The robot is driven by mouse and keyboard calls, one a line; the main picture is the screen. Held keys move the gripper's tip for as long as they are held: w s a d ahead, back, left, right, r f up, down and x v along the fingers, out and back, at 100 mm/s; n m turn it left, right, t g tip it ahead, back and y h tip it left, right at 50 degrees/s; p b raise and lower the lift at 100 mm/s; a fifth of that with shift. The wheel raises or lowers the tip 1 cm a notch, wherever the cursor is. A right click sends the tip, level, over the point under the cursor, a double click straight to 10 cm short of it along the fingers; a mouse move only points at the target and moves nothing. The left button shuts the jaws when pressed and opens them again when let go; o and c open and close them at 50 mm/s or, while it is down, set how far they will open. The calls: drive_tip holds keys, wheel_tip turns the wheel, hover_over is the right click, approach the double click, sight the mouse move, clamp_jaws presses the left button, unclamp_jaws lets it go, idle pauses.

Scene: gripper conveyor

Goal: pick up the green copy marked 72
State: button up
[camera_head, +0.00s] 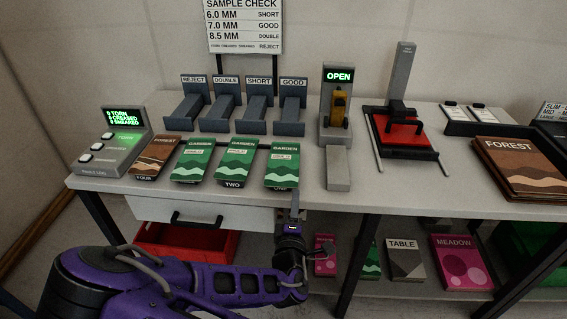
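Three green GARDEN copies lie in a row on the table: a left one (193,161), a middle one (236,162) and a right one (282,166). Each has a small pale label, too small to read, so I cannot tell which is marked 72. The word TWO shows below the middle copy and ONE below the right one. My gripper (295,208) is at the table's front edge, just below the right copy and apart from it in the picture. Its fingers are too small to show whether they are open or shut.
A brown FOREST copy (155,155) lies left of the green ones, beside a grey counter box (112,145). Blue sorting slots (225,107) stand behind. A gauge marked OPEN (337,120) and a red press (402,132) stand right. A drawer handle (197,221) juts out below.

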sight(298, 174)
drive_tip(key=w, duration=1)
drive_tip(key=shift+w+d+b, duration=0.25)
drive_tip(key=shift+w+b, duration=0.05)
clamp_jaws()
idle(1.0)
